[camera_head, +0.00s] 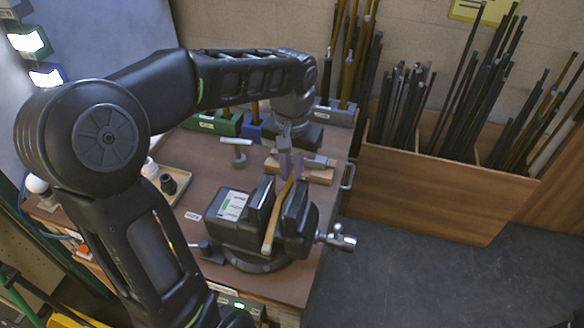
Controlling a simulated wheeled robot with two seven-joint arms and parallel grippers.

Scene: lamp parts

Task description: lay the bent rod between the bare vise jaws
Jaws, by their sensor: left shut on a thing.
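The vise (235,222) stands near the front right of the wooden bench, with its two dark jaws upright and a gap between them. The bent rod (270,230) is brass-coloured and lies in line with the gap between the jaws, its near end bent down in front of the vise. My left gripper (291,176) reaches down from above and is shut on the rod's far end, just behind the jaws. Whether the rod touches the jaws I cannot tell. My right gripper is not in view.
The vise handle (338,240) sticks out right past the bench edge. Wooden bins (430,195) with many upright rods stand at the right. A tray (180,187) with small parts lies left of the vise. A wooden block (318,176) sits behind it.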

